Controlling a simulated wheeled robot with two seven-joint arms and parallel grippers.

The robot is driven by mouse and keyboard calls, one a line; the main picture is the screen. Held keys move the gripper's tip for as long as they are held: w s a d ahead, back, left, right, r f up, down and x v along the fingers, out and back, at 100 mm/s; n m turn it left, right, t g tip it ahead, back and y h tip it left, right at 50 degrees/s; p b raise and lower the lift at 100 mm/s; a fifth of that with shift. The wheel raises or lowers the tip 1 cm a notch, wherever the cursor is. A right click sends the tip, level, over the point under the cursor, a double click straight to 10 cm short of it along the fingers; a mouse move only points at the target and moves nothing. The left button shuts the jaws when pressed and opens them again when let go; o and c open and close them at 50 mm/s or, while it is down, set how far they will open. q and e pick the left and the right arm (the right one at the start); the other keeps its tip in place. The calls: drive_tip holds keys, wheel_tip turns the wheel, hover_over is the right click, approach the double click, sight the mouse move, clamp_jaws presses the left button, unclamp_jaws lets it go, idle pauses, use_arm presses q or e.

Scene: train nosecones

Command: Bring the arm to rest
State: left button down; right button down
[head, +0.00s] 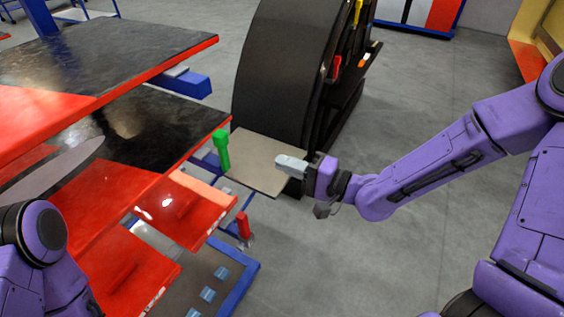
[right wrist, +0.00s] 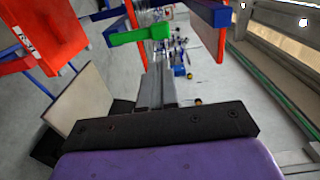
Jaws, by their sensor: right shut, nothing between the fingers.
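My right arm (head: 440,165) is purple and reaches in from the right of the head view. Its gripper (head: 291,164) is shut and empty, held out over the beige board. In the right wrist view the shut grey fingers (right wrist: 155,88) point away from the camera, with a green object beyond them. My left arm (head: 40,250) shows only in part at the lower left of the head view. Its gripper is not in view.
A green torch-shaped object (head: 222,152) stands near the beige board (head: 262,150). A black curved rack (head: 285,65) stands behind. Red and black shelves (head: 120,55) fill the left. Open grey floor (head: 360,250) lies below my right arm.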

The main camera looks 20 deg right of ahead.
drive_tip(key=shift+w, duration=0.1)
drive_tip(key=s+d+f+g+h, duration=0.1)
drive_tip(key=d+f+h, duration=0.25)
drive_tip(key=f, duration=0.35)
drive_tip(key=s+d+f+g+h+b, duration=0.1)
drive_tip(key=d+f+h, duration=0.25)
drive_tip(key=f, duration=0.25)
drive_tip(key=s+d+f+g+h, duration=0.1)
drive_tip(key=s+d+f+h, duration=0.15)
drive_tip(key=f+h, duration=0.35)
drive_tip(key=s+d+f+n+g+h+b, duration=0.1)
drive_tip(key=s+d+f+g, duration=0.1)
drive_tip(key=s+f, duration=0.6)
drive_tip(key=s+d+f+n+g+h, duration=0.1)
drive_tip(key=s+d+f+n+g, duration=0.1)
drive_tip(key=s+f+g, duration=0.3)
drive_tip(key=s+f, duration=0.4)
drive_tip(key=s, duration=0.4)
drive_tip(key=shift+s+d+b, duration=0.15)
drive_tip(key=shift+d+b, duration=0.1)
drive_tip(key=shift+b, duration=0.15)
drive_tip(key=shift+r, duration=0.1)
